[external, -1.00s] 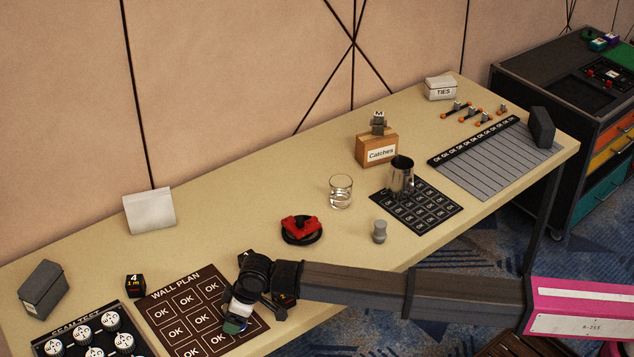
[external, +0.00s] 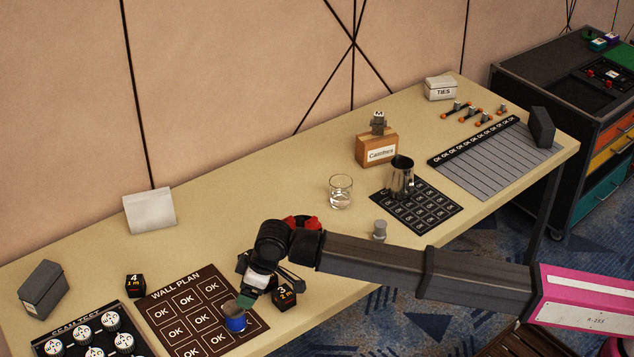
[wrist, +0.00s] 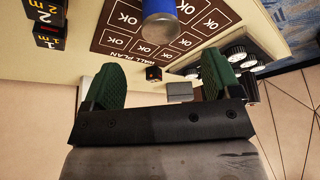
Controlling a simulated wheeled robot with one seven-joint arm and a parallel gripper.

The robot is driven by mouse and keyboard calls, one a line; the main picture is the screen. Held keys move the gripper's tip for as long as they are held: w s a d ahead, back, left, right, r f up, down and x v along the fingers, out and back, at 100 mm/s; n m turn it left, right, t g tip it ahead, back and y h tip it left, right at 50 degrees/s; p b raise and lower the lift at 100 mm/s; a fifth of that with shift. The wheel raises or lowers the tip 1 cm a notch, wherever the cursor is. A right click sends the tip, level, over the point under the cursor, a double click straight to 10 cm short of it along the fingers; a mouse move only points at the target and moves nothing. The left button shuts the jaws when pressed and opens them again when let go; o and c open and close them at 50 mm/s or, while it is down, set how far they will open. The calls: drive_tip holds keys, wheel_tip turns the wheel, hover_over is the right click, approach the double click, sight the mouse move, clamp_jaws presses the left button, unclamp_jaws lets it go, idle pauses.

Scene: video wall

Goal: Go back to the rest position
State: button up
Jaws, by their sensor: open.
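My gripper (external: 247,299) is above the near right part of the wall plan board (external: 182,298), a brown sheet with OK squares. In the wrist view its two green fingers (wrist: 158,88) are wide apart with nothing between them. A blue cylinder with a grey top (external: 235,318) stands on the board just below and in front of the fingertips. It also shows in the wrist view (wrist: 158,24), beyond the fingers. My wrist hides part of the red and black item behind it.
Black numbered cubes stand beside the board, one at right (external: 285,294) close to my gripper, one at left (external: 136,286). A tray of round white-topped pieces (external: 88,340) lies at front left.

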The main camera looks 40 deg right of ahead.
drive_tip(key=s+d+f+n+g+h, duration=0.2)
drive_tip(key=s+d+f+n+h, duration=0.1)
drive_tip(key=s+d+f, duration=1.55)
drive_tip(key=w+d+f+m, duration=0.1)
drive_tip(key=d+f+m, duration=0.15)
drive_tip(key=d, duration=0.65)
drive_tip(key=w+d+f+m, duration=0.15)
drive_tip(key=d+f, duration=0.25)
drive_tip(key=d, duration=0.5)
drive_tip(key=w+d+f+m, duration=0.1)
drive_tip(key=w+d+f, duration=0.15)
drive_tip(key=d, duration=0.65)
drive_tip(key=s+d+f+m, duration=0.2)
drive_tip(key=d, duration=0.6)
drive_tip(key=s+d+f+m, duration=0.1)
drive_tip(key=s+d+m, duration=0.1)
drive_tip(key=d, duration=0.6)
drive_tip(key=s+d+f+m+g, duration=0.1)
drive_tip(key=s+d+f+m, duration=0.1)
drive_tip(key=d, duration=0.6)
drive_tip(key=shift+s+f+m, duration=0.35)
drive_tip(key=shift+s+m, duration=0.05)
drive_tip(key=shift+s, duration=0.25)
drive_tip(key=shift+d, duration=0.1)
